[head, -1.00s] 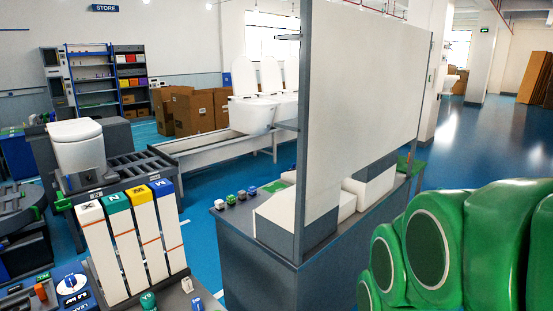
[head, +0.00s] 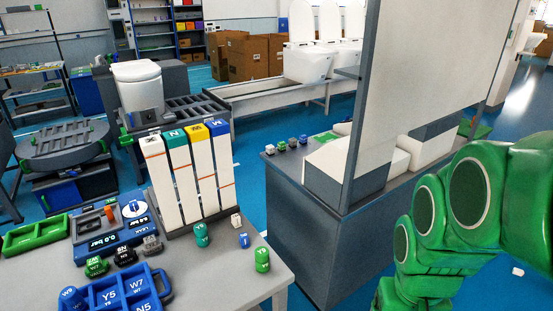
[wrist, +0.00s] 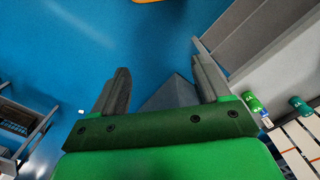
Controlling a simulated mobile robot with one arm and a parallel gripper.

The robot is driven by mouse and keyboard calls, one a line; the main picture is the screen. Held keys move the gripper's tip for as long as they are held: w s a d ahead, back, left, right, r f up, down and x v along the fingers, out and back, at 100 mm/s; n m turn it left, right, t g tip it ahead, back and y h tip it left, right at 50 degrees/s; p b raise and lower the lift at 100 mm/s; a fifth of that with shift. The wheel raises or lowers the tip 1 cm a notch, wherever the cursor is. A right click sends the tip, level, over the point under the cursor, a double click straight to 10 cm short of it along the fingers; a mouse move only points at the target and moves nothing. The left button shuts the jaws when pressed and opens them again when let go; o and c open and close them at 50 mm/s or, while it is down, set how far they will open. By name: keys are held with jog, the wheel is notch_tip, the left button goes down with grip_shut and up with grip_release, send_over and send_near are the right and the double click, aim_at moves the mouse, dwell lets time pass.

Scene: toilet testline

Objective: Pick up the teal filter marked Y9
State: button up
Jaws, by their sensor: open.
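A small teal filter (head: 201,234) stands on the grey table (head: 210,270), in front of the tall white columns with coloured tops. Its marking is too small to read. It also appears at the right edge of the wrist view as a teal piece (wrist: 299,105). A green filter (head: 262,260) stands to its right near the table edge; it shows in the wrist view too (wrist: 252,101). My gripper (wrist: 160,68) is open and empty over the blue floor, apart from the table and the filters. The head view shows my green arm at the right, but not the fingers.
A blue crate (head: 80,304) of marked filters, a green tray (head: 40,236) and a pressure unit (head: 103,236) fill the table's left side. The tall columns (head: 168,190) stand behind the teal filter. A grey bench with an upright panel (head: 420,70) stands to the right.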

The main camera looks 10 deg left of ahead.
aim_at(202, 233)
jog(key=w+a+f+n+t+y, duration=0.1)
jog(key=w+a+f+n+t, duration=0.2)
jog(key=w+a, duration=0.85)
jog(key=w+a+f+n+t+y, duration=0.1)
jog(key=w+a+f+t, duration=0.2)
jog(key=w+a+f, duration=0.85)
jog(key=w+a+f+n+t+y, duration=0.1)
jog(key=w+a+y, duration=0.1)
jog(key=a, duration=0.6)
jog(key=w+a+f+n+t+y, duration=0.1)
jog(key=w+a+n+y, duration=0.1)
jog(key=a, duration=0.7)
jog(key=w+a+f+n+t+y, duration=0.1)
jog(key=w+a+y, duration=0.1)
jog(key=a, duration=0.7)
jog(key=shift+w+a+f+y, duration=0.15)
jog(key=shift+a+f+y, duration=0.1)
jog(key=shift+y, duration=0.15)
jog(key=shift+x, duration=1)
jog(key=shift+w+a+f, duration=0.3)
jog(key=shift+w+f, duration=0.45)
jog(key=shift+w, duration=0.05)
jog(key=shift+x, duration=1.7)
jog(key=shift+d+f, duration=0.1)
jog(key=shift+d, duration=0.05)
jog(key=shift+c, duration=0.2)
